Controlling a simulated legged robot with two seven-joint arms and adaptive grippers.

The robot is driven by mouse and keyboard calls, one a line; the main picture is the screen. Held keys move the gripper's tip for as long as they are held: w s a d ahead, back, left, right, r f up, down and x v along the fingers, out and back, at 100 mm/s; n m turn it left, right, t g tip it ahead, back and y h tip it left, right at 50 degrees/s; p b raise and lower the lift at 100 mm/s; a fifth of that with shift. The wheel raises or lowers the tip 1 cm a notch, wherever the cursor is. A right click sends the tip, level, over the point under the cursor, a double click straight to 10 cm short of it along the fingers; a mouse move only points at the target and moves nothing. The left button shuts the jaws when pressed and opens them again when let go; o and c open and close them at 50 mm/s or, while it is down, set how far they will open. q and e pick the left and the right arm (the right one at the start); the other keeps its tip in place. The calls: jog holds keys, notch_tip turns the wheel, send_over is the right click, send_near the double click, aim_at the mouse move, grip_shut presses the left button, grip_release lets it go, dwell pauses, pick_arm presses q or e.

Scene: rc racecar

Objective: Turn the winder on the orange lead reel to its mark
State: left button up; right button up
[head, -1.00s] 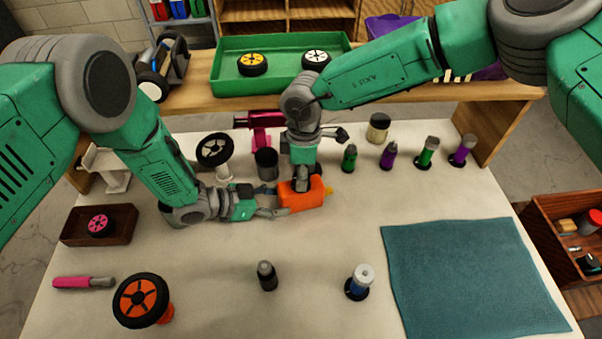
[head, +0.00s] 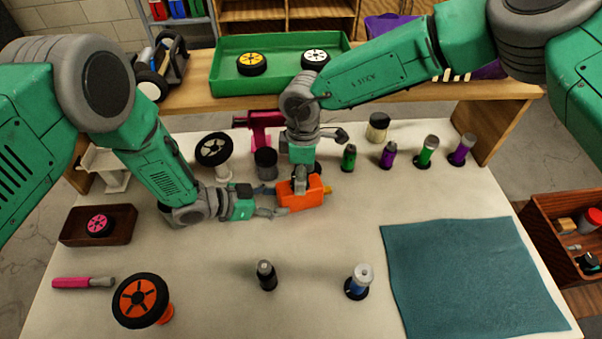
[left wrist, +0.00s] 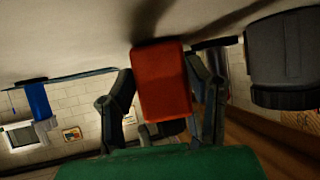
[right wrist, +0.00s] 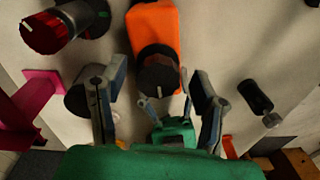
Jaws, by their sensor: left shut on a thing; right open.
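The orange lead reel (head: 308,194) is near the middle of the white table, and its orange body also shows in the right wrist view (right wrist: 152,30). Its round black winder (right wrist: 158,75), with a pale line on top, shows in the right wrist view. My left gripper (head: 281,201) is shut on the reel's body from the left; in the left wrist view the body (left wrist: 162,85) sits between the fingers. My right gripper (right wrist: 150,80) points down over the reel, open, with its fingers either side of the winder. In the head view it hides the winder. I cannot tell whether the fingers touch it.
A dark cylinder (head: 265,161) and a magenta stand (head: 264,124) are close behind the reel. Several green and purple bottles (head: 388,155) stand to the right. A black bottle (head: 266,275) stands in front. The teal mat (head: 470,280) at front right is clear.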

pick_arm(q)
jog(key=shift+d, duration=0.1)
pick_arm(e)
notch_tip(320, 180, up, 12)
jog(key=shift+w+d, duration=0.25)
jog(key=shift+f, duration=0.15)
pick_arm(q)
jog(key=o, duration=1.2)
jog(key=shift+c, duration=0.2)
jog(key=shift+r, duration=0.1)
jog(key=v, duration=1.2)
